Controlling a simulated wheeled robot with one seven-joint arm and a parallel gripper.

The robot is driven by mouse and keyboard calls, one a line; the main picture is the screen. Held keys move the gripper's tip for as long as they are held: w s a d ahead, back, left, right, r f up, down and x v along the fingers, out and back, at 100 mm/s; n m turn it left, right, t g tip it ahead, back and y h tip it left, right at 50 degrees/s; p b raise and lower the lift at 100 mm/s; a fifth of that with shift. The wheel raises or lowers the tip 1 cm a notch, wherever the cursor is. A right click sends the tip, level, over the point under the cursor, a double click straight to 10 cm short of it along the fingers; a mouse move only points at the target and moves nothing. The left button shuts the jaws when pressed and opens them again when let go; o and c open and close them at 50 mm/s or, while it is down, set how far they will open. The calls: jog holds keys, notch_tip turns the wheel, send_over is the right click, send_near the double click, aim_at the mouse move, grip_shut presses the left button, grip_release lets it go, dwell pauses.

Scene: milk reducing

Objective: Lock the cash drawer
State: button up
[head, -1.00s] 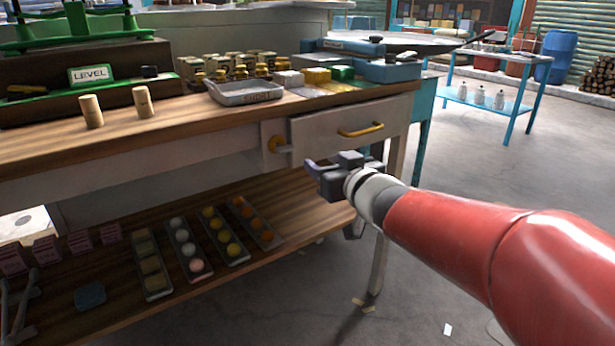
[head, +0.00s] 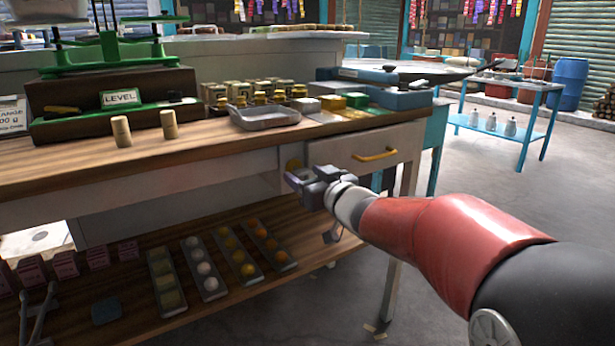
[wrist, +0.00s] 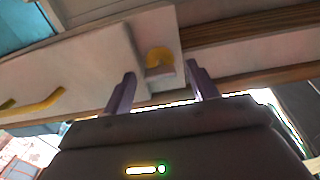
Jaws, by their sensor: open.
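The cash drawer (head: 362,147) is a pale grey front with a yellow bar handle (head: 375,154), set under the wooden counter and looking closed. Left of it is a yellow round lock piece on a pale plate; in the wrist view this yellow lock piece (wrist: 159,58) shows with a grey tab below it. My gripper (head: 297,178) is in front of the lock plate in the head view and hides part of it. In the wrist view my gripper's two purple fingers (wrist: 160,88) are spread, with the lock piece between and beyond them. Contact cannot be told.
The counter (head: 70,165) holds a metal tray (head: 265,117), two wooden pegs and a green balance scale (head: 110,60). The lower shelf (head: 185,318) holds several narrow trays of round pieces. A counter leg (head: 398,240) stands right of my gripper. The floor at right is open.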

jog(key=shift+c, duration=0.2)
jog(key=c, duration=0.9)
jog(key=shift+c, duration=0.2)
jog(key=shift+f+n+b, duration=0.1)
jog(key=shift+n+b, duration=0.2)
jog(key=n+b, duration=0.5)
jog(key=n, duration=0.3)
jog(key=shift+f, duration=0.1)
jog(key=n+b, duration=0.2)
jog(key=n, duration=0.2)
jog(key=shift+n, duration=0.4)
jog(key=n+b, duration=0.2)
jog(key=n, duration=0.2)
jog(key=shift+n+b, duration=0.3)
jog(key=shift+n, duration=0.1)
